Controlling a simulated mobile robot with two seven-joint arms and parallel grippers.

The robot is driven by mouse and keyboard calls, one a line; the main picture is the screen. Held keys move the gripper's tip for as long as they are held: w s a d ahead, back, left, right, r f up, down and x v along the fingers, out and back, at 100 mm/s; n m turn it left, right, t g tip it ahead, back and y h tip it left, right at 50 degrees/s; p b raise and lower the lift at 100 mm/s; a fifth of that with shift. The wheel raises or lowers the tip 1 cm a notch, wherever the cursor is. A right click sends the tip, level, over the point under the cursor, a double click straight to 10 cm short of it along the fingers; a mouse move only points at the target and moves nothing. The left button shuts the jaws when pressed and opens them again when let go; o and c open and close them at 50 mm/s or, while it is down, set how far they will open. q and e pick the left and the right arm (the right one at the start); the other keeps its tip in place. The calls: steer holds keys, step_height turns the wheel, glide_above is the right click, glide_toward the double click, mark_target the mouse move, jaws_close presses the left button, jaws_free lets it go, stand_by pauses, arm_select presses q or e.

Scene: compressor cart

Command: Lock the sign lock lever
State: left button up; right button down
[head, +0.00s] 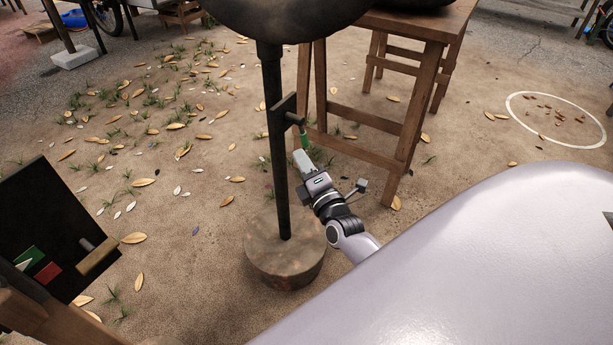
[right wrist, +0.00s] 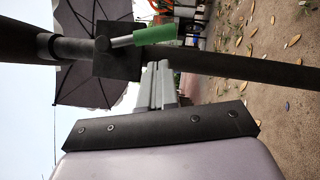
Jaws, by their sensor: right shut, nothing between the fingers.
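A lever with a green grip (head: 304,138) sticks out from a dark plate (head: 284,117) on a dark upright pole (head: 273,160). The right wrist view shows the green grip (right wrist: 156,35) on a short metal rod, with the dark plate (right wrist: 117,64) behind it. My right gripper (head: 304,156) is shut and empty, just below the green grip in the head view. In the right wrist view its closed fingers (right wrist: 159,72) point at the lever, close below the grip; whether they touch it I cannot tell. My left gripper is not in view.
The pole stands in a round wooden base (head: 285,262) and carries a dark round body (head: 285,18) on top. A wooden stand (head: 425,90) is just behind. A dark board (head: 40,215) with green and red patches is at left. Leafy ground between is open.

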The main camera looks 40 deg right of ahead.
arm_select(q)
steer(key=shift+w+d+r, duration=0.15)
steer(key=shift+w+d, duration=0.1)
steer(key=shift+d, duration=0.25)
arm_select(e)
steer(key=shift+w+d+r, duration=0.3)
steer(key=shift+w+d, duration=0.3)
steer(key=shift+d, duration=0.3)
arm_select(q)
steer(key=shift+b, duration=0.3)
